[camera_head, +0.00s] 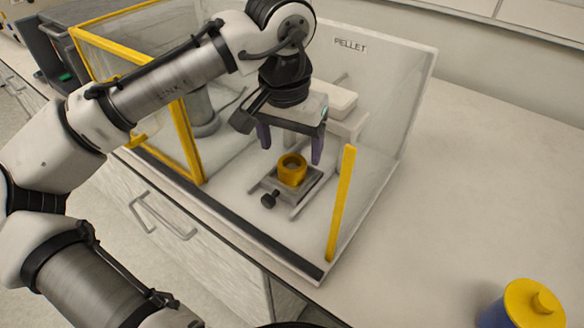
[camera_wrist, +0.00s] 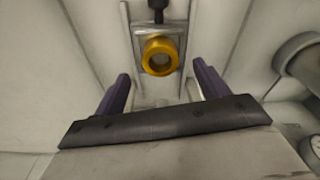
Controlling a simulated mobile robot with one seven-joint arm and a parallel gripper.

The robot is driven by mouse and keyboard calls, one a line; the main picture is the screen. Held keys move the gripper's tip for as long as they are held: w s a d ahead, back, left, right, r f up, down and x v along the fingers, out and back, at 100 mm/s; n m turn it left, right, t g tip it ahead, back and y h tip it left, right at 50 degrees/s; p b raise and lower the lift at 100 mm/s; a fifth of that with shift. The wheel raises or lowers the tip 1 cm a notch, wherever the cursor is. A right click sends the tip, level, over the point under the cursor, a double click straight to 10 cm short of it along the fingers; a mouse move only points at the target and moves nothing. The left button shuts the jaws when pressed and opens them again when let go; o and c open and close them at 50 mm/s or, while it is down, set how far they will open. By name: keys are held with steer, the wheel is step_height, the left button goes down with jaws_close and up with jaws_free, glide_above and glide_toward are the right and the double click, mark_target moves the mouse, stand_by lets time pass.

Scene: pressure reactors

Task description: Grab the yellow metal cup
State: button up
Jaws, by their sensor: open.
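The yellow metal cup (camera_head: 292,170) stands upright on a small grey metal plate (camera_head: 313,181) inside the clear-walled enclosure. My gripper (camera_head: 290,153) is open and empty above the cup, its two purple fingers pointing down and spread wider than the cup. In the wrist view the cup (camera_wrist: 160,55) shows its round opening beyond and between the fingertips of my gripper (camera_wrist: 160,86). The fingers do not appear to touch the cup. Its exact height below the fingertips is hard to tell.
A black knob (camera_head: 269,199) sits at the plate's front. A yellow-edged panel (camera_head: 341,205) stands at right and a yellow frame (camera_head: 187,140) at left. A white block-like fixture (camera_head: 345,122) is behind the cup. A blue container with yellow lid (camera_head: 535,300) stands on the bench outside.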

mark_target(292, 169)
steer(key=f, duration=0.4)
steer(key=shift+w+d+f, duration=0.15)
steer(key=shift+w+f, duration=0.15)
steer(key=shift+f, duration=0.1)
steer(key=c, duration=1.2)
steer(key=shift+o, duration=0.2)
steer(key=shift+r, duration=0.1)
